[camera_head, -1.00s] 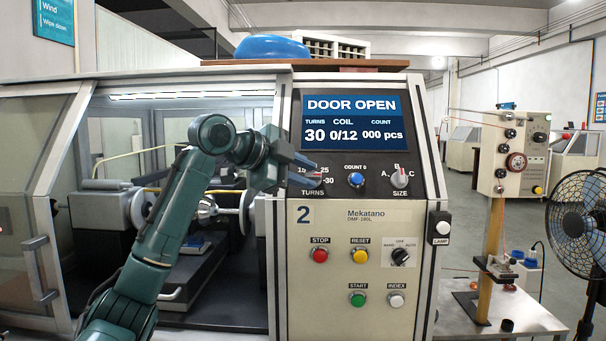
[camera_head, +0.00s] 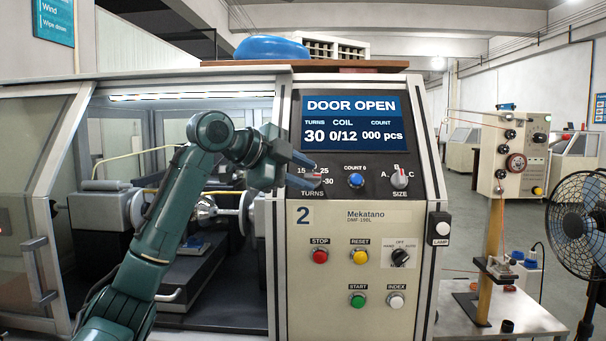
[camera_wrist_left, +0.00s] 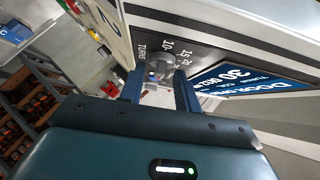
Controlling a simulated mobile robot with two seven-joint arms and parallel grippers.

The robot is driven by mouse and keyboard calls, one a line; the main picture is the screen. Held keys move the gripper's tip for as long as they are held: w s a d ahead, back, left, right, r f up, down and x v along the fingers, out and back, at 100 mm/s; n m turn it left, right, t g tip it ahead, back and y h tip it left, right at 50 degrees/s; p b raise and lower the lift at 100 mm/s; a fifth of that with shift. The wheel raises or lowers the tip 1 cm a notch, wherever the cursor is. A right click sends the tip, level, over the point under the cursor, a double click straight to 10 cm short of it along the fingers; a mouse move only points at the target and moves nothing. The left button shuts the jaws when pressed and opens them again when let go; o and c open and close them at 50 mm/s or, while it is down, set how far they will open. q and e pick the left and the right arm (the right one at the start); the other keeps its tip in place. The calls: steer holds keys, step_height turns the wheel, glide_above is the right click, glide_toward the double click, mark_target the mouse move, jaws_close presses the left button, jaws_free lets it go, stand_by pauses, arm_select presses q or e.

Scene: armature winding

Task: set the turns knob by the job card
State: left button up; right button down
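The turns knob (camera_head: 313,181) is a small grey knob on the dark control panel, marked 15, 25 and 30 around it and partly hidden by my gripper. The display (camera_head: 352,122) reads DOOR OPEN, turns 30, coil 0/12, count 000 pcs. My left gripper (camera_head: 303,171) is at the knob from the left. In the left wrist view its two fingers (camera_wrist_left: 160,90) are apart, with the knob (camera_wrist_left: 160,66) showing just beyond the gap between their tips. I cannot tell whether they touch it. My right gripper is not in view. I see no readable job card.
A blue count button (camera_head: 356,180) and the size knob (camera_head: 400,178) sit to the right. Stop (camera_head: 320,255), reset, start and index buttons are lower on the panel. The winding bay (camera_head: 200,265) stands open at left. A fan (camera_head: 578,235) stands far right.

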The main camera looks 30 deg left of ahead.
arm_select(q)
steer(key=b+v, duration=0.2)
steer(key=v, duration=1)
steer(key=shift+s, duration=0.35)
steer(key=shift+a, duration=0.15)
